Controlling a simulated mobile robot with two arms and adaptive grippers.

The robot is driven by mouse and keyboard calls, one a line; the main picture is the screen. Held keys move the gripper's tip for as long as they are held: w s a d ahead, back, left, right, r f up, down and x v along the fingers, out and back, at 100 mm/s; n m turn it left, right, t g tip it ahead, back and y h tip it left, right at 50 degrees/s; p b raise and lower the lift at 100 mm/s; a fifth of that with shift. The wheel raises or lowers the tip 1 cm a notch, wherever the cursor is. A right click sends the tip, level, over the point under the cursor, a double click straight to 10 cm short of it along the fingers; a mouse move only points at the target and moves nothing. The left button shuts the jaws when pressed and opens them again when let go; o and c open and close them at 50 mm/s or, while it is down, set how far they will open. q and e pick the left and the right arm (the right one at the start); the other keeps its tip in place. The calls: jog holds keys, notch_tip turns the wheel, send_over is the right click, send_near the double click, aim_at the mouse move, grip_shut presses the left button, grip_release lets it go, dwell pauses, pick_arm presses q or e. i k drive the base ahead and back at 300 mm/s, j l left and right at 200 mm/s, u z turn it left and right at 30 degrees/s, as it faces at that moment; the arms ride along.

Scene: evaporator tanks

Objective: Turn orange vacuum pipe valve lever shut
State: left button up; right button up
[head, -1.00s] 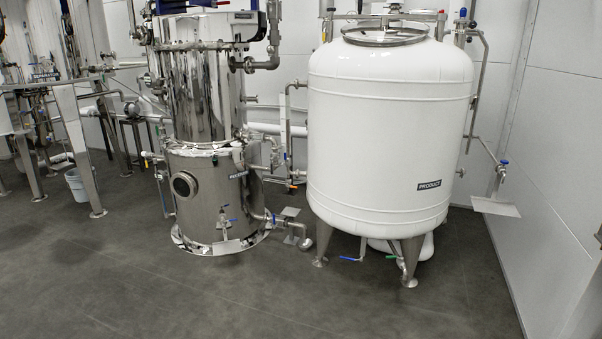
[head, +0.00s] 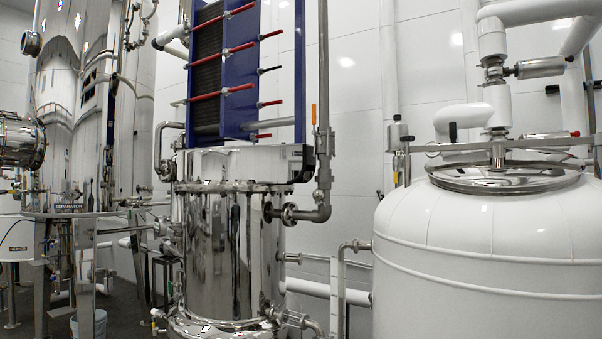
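A small orange upright lever (head: 313,113) shows beside the vertical steel pipe (head: 324,60), just right of the blue plate heat exchanger (head: 246,75). A second small orange part (head: 396,170) shows below a white cylinder (head: 397,134) on the wall side of the white tank. Both are small and far off. I cannot tell which of them is the vacuum pipe valve lever, nor its exact valve position. Neither of my grippers is in view.
The white tank (head: 480,260) with its steel lid (head: 503,176) fills the right front. A polished steel tank (head: 228,240) stands in the middle, and tall steel columns (head: 70,100) stand at the left. White pipes (head: 530,12) run overhead at the right.

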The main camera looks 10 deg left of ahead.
aim_at(314, 132)
jog(key=i+l+u, duration=0.1)
jog(key=i+u, duration=0.15)
jog(key=i+j, duration=0.25)
jog(key=i, duration=0.25)
jog(key=i+j+z, duration=0.1)
jog(key=i, duration=0.45)
jog(key=i+j, duration=0.4)
jog(key=i+l+z, duration=0.05)
jog(key=i, duration=0.05)
